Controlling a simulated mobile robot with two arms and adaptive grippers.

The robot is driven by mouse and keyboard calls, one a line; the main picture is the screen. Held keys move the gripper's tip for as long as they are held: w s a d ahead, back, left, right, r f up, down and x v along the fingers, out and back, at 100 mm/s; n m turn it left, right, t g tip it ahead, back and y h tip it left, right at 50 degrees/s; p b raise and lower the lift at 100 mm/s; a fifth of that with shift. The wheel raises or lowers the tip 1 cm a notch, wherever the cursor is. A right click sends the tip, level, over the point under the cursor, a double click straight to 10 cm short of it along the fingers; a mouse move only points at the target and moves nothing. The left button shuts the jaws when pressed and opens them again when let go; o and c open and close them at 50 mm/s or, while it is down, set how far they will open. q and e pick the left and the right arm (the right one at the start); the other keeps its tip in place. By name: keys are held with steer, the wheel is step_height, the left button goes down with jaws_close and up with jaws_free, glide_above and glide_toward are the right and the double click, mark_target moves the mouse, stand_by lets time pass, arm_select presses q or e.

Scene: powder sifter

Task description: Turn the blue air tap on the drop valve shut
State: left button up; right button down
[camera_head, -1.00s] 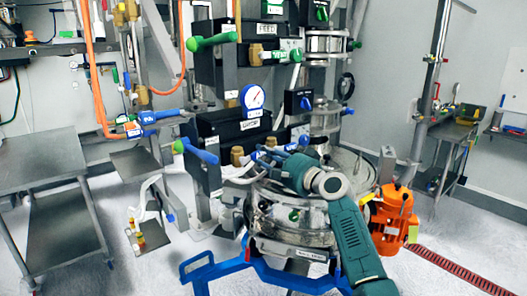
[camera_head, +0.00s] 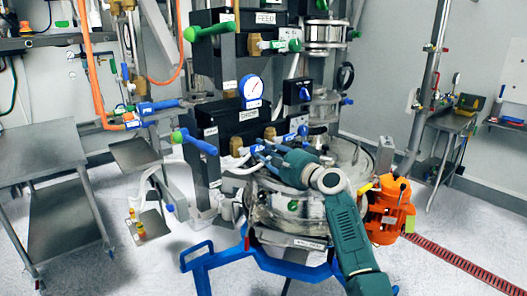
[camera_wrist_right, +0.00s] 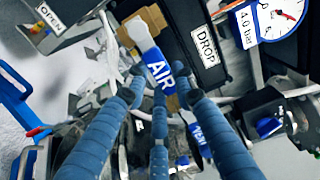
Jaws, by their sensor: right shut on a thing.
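The blue tap marked AIR (camera_wrist_right: 159,69) shows in the right wrist view, beside brass fittings and the black drop valve box (camera_wrist_right: 192,22) with its DROP label. The box also shows in the head view (camera_head: 222,118), below the pressure gauge. My right gripper (camera_head: 258,150) is at the front of this box. In the right wrist view its blue-grey fingers (camera_wrist_right: 160,98) are closed in at the lower end of the AIR tap, shut on it. The fingertips partly hide the tap's lower end. My left gripper is not in view.
A gauge (camera_wrist_right: 283,14) sits beside the box. A second blue tap (camera_wrist_right: 200,138) lies close to the fingers. A blue lever with a green end (camera_head: 197,142) juts out at left. The round steel vessel (camera_head: 290,208) and orange motor (camera_head: 388,212) stand below and right.

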steer(key=c, duration=1.4)
jaws_free()
steer(key=v, duration=1.2)
steer(key=shift+f, duration=0.1)
